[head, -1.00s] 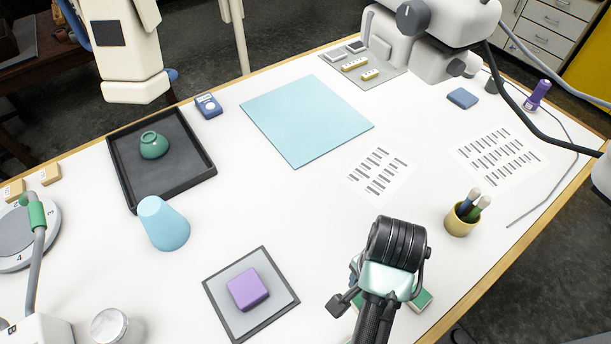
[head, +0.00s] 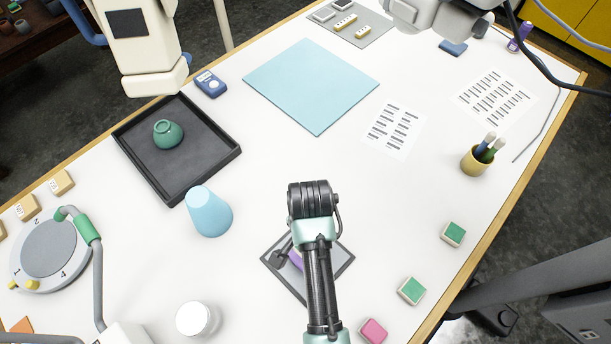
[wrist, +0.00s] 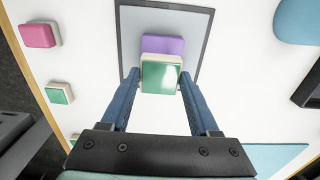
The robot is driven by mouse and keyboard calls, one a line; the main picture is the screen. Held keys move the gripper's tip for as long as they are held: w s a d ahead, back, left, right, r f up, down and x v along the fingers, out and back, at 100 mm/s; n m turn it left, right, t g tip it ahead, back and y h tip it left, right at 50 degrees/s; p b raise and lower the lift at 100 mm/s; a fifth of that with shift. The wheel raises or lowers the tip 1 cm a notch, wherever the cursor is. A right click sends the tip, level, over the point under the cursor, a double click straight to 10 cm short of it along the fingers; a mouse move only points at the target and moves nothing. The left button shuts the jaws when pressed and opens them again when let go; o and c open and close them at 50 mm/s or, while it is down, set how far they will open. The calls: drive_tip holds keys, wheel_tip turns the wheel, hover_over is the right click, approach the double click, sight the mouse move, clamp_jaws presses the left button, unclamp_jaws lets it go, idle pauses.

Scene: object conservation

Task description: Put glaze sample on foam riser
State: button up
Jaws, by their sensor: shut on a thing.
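In the wrist view my gripper (wrist: 160,76) is shut on a glaze sample (wrist: 161,75), a square tile with a glossy green face and cream sides. The purple foam riser (wrist: 163,43) shows just beyond the sample, which overlaps its near part in the picture. I cannot tell whether they touch. The riser lies on a grey, dark-edged mat (wrist: 203,25). In the head view my arm covers the held sample and most of the riser (head: 296,260); the mat (head: 337,264) shows around the arm.
Two more green tiles (head: 453,234) (head: 411,290) and a pink tile (head: 373,331) lie to the right. A black tray (head: 222,160) holds a green pot (head: 168,134).

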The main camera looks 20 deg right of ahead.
drive_tip(key=shift+f+p, duration=0.4)
drive_tip(key=shift+f, duration=1.75)
drive_tip(key=shift+w+a, duration=0.1)
drive_tip(key=shift+f, duration=0.2)
drive_tip(key=o, duration=1.4)
drive_tip(key=shift+o, duration=0.2)
wheel_tip(320, 180, up, 12)
drive_tip(key=shift+r+b, duration=0.25)
drive_tip(key=shift+b, duration=0.05)
